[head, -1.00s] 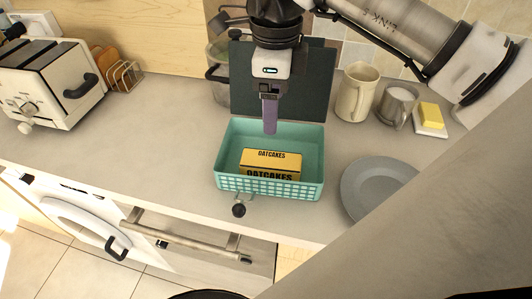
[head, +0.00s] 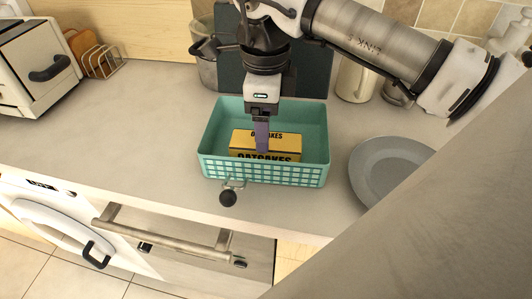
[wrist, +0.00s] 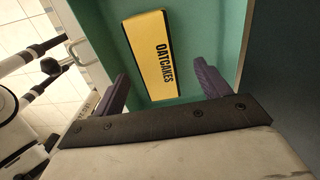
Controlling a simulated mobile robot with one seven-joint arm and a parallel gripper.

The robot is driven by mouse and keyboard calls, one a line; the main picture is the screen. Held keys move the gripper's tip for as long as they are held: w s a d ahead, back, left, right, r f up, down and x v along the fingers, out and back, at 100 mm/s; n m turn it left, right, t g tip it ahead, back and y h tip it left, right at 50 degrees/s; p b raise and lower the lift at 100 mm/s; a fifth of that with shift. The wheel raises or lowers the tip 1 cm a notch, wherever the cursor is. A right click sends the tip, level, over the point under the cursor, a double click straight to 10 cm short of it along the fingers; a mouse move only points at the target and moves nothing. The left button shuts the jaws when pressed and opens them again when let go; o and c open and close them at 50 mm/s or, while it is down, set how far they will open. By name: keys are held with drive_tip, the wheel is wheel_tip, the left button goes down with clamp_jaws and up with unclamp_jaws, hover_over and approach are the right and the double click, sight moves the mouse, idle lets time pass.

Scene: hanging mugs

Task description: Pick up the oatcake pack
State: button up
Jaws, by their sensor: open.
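The oatcake pack (head: 240,143) is a yellow box with black lettering, lying in a teal basket (head: 312,176) on the counter. In the wrist view the pack (wrist: 149,60) lies on the teal basket floor (wrist: 201,50), ahead of the fingers. My gripper (head: 262,147) points down over the basket and hides part of the pack's top in the head view. In the wrist view my gripper (wrist: 160,92) has its two purple fingers wide apart, with nothing between them. The head view does not show clearly how far the fingertips are above the pack.
A grey plate (head: 385,165) lies to the right of the basket. A dark board (head: 310,75) stands behind it, with mugs (head: 355,82) to the right. A toaster (head: 35,70) and toast rack (head: 95,55) stand at the left. The counter left of the basket is clear.

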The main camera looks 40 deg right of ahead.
drive_tip(key=f+b, duration=0.2)
drive_tip(key=f, duration=0.1)
drive_tip(key=f+b, duration=0.1)
drive_tip(key=f, duration=0.1)
drive_tip(key=shift+s+a, duration=0.1)
drive_tip(key=shift+a, duration=0.15)
drive_tip(key=shift+c, duration=0.2)
drive_tip(key=c, duration=1.1)
drive_tip(key=shift+r, duration=0.15)
wheel_tip(320, 180, up, 20)
drive_tip(key=p, duration=1.4)
